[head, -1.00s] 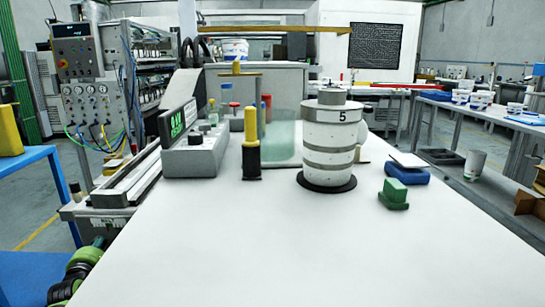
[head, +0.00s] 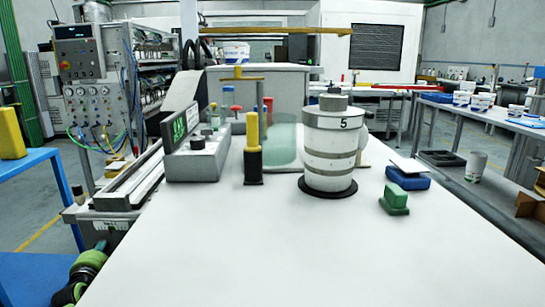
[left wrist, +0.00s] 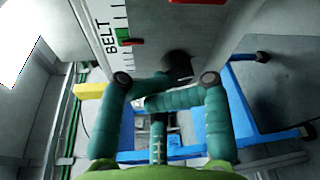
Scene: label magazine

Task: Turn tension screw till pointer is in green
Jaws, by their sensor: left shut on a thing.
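In the left wrist view, a dark round tension screw knob (left wrist: 177,64) stands out from a grey panel. My left gripper (left wrist: 165,88) has its teal fingers curled inward at this knob and is shut on it; the fingers partly hide the knob. Beside it is a ticked white scale marked BELT (left wrist: 119,17) with a green zone (left wrist: 123,34). A small dark and red pointer (left wrist: 132,42) lies at the lower edge of the green in the picture; whether it is inside, I cannot tell. In the head view, green and black parts of my left arm show at lower left. My right gripper is not in view.
The white table (head: 240,250) is clear in front. On it stand a grey box with a display (head: 197,160), a yellow-and-black post (head: 252,150), a white drum marked 5 (head: 330,148) and a green block (head: 394,198). A blue bench (head: 40,165) is at left.

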